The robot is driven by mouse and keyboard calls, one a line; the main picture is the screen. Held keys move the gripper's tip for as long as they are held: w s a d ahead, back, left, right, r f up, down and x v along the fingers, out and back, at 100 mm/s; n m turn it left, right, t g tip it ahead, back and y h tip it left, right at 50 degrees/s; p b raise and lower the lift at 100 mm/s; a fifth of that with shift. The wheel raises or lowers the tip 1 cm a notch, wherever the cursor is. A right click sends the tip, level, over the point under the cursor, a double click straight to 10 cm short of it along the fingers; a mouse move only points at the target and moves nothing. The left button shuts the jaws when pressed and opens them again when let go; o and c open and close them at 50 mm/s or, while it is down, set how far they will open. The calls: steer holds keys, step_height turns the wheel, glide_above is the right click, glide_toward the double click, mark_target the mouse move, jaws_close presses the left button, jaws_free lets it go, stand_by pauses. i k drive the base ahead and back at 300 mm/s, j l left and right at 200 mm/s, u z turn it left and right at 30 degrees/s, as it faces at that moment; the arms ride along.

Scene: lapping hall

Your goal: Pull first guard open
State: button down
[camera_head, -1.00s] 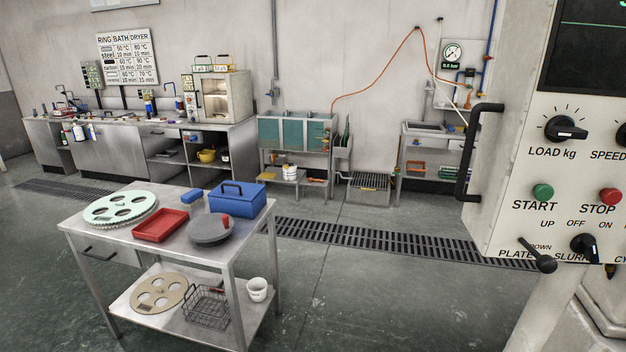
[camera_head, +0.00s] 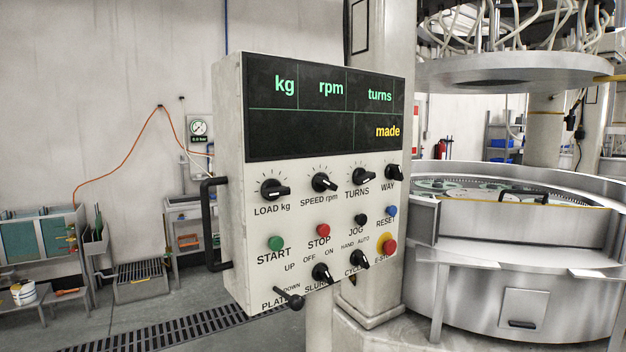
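The lapping machine (camera_head: 520,285) stands at the right, a large round metal body. A pale guard panel (camera_head: 515,222) with a yellow-edged top runs along its near rim. A black handle (camera_head: 524,196) sits at the panel's top edge. The panel appears to stand upright in front of the lapping plate (camera_head: 450,186), where pale green round carriers show. I cannot tell whether it is the first guard. My gripper is not in view.
A control box (camera_head: 318,185) with knobs and buttons stands close in the middle, with a black side handle (camera_head: 211,224). A pale column rises behind it. The raised upper plate (camera_head: 520,72) hangs over the machine. A floor grate (camera_head: 165,330) and sinks lie at left.

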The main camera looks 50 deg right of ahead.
mark_target(573, 226)
steer(key=l+z, duration=0.1)
steer(key=z, duration=1.8)
steer(key=k+l, duration=0.05)
steer(key=l, duration=0.05)
